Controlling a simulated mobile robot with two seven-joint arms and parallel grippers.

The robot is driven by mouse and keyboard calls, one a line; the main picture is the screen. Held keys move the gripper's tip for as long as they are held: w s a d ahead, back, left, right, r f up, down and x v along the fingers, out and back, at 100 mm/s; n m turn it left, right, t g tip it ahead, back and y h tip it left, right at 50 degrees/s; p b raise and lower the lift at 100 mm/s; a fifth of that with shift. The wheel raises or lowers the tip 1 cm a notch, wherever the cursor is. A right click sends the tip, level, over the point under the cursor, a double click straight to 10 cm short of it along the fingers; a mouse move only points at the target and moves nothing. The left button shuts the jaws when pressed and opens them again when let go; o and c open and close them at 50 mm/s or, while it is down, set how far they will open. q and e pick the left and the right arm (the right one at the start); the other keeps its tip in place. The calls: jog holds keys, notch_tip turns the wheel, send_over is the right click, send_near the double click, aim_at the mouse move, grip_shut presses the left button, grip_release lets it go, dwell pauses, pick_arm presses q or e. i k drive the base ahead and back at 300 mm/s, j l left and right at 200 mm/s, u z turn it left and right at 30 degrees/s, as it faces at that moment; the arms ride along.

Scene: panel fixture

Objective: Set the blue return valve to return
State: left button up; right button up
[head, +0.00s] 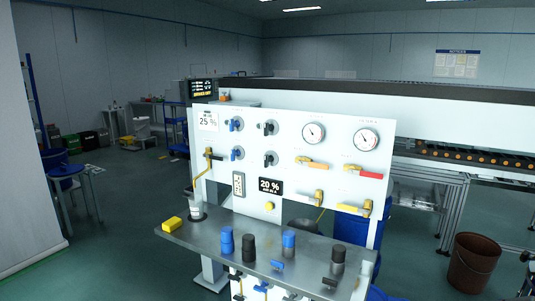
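A white upright panel (222,170) stands ahead with several valves on it. Two blue handles sit on its upper left, an upper blue valve (234,125) and a lower blue valve (237,154). Other blue handles are a small T-shaped one (277,265) on the shelf front and one below the shelf (262,287). No label that I can read marks which blue handle is the return valve, and their exact settings are too small to tell. Neither of my grippers is in view.
Black valves (268,128), gauges (313,135), a yellow lever (311,163) and a red lever (366,173) share the panel. A grey shelf (210,238) holds a yellow block (172,224), a white cup (196,208) and several knobs. A brown bin (474,262) stands right.

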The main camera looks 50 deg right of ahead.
aim_at(233, 153)
jog(key=z, duration=1.45)
